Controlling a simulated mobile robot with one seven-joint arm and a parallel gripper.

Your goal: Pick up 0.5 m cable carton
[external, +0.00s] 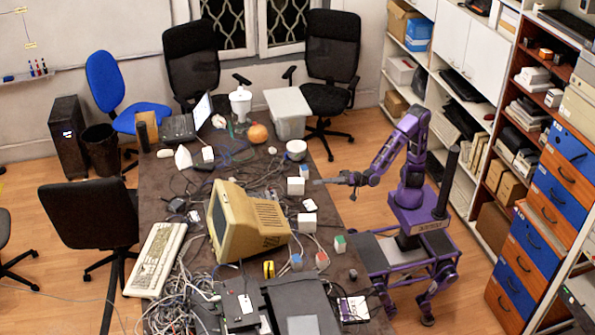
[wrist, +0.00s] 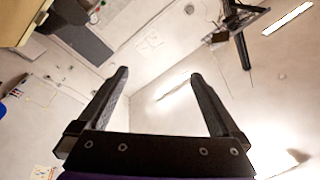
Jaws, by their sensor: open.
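Several small cartons lie on the dark table (external: 325,285). They include a white carton (external: 296,186), another white carton (external: 307,223), and cartons with a green top (external: 340,244), a red top (external: 321,260) and a blue top (external: 296,262). Their labels are too small to read, so I cannot tell which is the 0.5 m cable carton. My gripper (external: 328,181) is above the table's right edge, just right of the first white carton. In the wrist view my gripper (wrist: 158,76) is open and empty, its two fingers apart. No carton shows there.
A beige monitor (external: 245,222), a keyboard (external: 156,260) and tangled cables (external: 185,300) crowd the table. A grey bin (external: 288,113) stands at its far end. Shelves (external: 470,120) line the right wall. Floor between table and shelves is partly free.

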